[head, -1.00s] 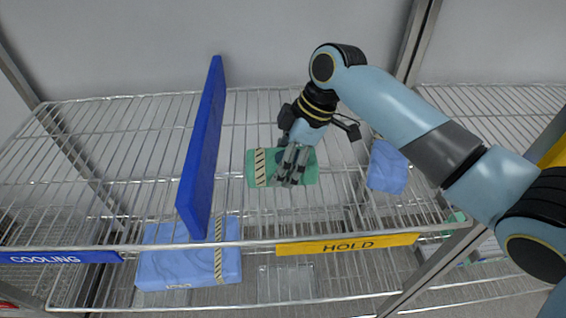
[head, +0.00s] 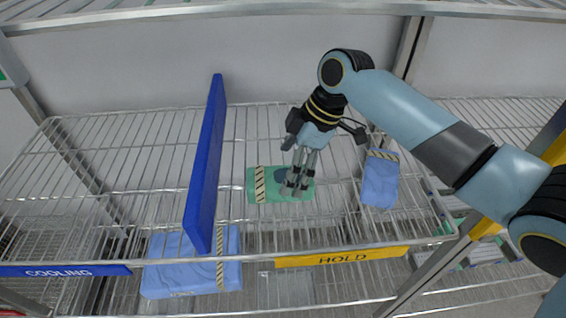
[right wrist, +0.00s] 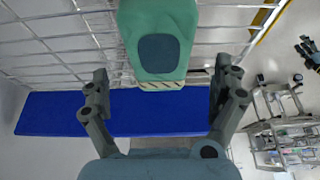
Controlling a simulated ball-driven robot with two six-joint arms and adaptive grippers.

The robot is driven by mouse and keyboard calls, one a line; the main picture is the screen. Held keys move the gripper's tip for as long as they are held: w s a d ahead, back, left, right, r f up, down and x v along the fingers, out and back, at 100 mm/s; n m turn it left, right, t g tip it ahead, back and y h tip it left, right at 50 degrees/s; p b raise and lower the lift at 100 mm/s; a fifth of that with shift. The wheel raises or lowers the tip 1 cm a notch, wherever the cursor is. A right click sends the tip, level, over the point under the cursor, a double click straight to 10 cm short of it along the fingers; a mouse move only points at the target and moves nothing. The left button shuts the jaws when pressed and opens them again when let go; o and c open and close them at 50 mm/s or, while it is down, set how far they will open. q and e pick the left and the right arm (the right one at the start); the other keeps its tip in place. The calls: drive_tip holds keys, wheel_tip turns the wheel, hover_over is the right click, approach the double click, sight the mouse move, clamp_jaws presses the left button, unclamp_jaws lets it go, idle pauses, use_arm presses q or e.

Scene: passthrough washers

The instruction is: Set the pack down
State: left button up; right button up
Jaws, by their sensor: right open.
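The green pack (head: 272,171) has a black-and-cream striped band and a dark patch. It looks to lie flat on the wire shelf (head: 150,168), behind the yellow HOLD label (head: 342,257) and right of the blue divider (head: 207,165). My right gripper (head: 297,186) points down over the pack and hides part of it. In the right wrist view the open fingers (right wrist: 160,105) stand apart, with clear space between them and the pack (right wrist: 160,20). A small dark gripper-like shape (right wrist: 309,52) at that view's right edge may be my left gripper.
A light-blue pack (head: 380,182) lies close to the right of the green one. A larger blue pack (head: 175,275) lies on a lower level. The COOLING label (head: 60,271) marks the section left of the divider, which is bare. A post stands behind my right arm.

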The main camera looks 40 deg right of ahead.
drive_tip(key=b+v, duration=0.1)
drive_tip(key=v, duration=0.5)
drive_tip(key=shift+d+r, duration=0.15)
drive_tip(key=shift+r, duration=0.1)
use_arm(q)
drive_tip(key=shift+r, duration=0.15)
use_arm(e)
drive_tip(key=shift+s+r, duration=0.15)
drive_tip(key=shift+r, duration=0.3)
